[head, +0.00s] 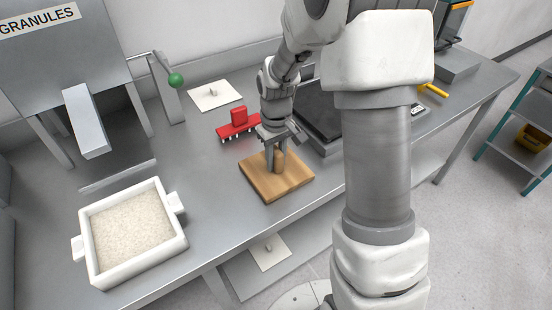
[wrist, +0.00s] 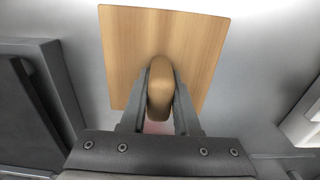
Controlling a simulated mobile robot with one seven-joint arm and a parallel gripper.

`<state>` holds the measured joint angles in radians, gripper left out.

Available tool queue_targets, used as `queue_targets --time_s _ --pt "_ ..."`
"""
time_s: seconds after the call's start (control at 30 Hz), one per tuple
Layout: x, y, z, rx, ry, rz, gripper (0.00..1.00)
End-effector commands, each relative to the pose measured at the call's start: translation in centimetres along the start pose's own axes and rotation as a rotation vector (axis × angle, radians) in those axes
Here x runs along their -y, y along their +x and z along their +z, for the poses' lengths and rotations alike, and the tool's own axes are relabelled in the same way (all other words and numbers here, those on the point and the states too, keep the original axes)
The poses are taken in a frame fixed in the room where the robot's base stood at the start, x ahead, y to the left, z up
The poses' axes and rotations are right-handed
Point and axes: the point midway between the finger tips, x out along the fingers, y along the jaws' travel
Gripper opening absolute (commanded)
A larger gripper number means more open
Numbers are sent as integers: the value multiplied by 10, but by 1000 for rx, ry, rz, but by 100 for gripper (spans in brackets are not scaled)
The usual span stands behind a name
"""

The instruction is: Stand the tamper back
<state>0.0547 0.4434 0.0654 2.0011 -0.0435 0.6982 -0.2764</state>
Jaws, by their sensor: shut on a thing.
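The tamper is a square wooden plate (head: 290,188) with a rounded wooden handle (head: 279,160) standing up from its middle. Its plate is low over or on the grey bench (head: 212,215); I cannot tell if it touches. My gripper (head: 276,163) points down and is shut on the handle. In the wrist view the handle (wrist: 160,88) sits between both fingers, with the plate (wrist: 163,40) beyond it. The underside of the plate is hidden.
A white tray of granules (head: 84,245) stands at the left front, below the granules hopper (head: 50,35). A red tool with pegs (head: 238,124) lies just behind the tamper. A dark flat slab (head: 318,108) is to the right. Bench between tray and tamper is clear.

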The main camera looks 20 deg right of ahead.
Motion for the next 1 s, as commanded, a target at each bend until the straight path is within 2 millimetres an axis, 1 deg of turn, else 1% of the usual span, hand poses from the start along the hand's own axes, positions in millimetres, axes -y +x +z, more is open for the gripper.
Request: queue_targets --time_s 0.03,0.07,0.2,0.23,0.5,0.63,0.77,1.0 --pt "0 3 0 0 0 0 0" --pt "0 3 0 0 0 0 32" --pt "0 2 0 0 0 0 57" --pt "0 2 0 0 0 0 60" --pt "0 1 0 0 0 0 60" --pt "0 -7 0 -1 0 1 60" --pt "-1 -30 -1 -5 0 2 60" --pt "-1 -83 -1 -5 0 2 60"
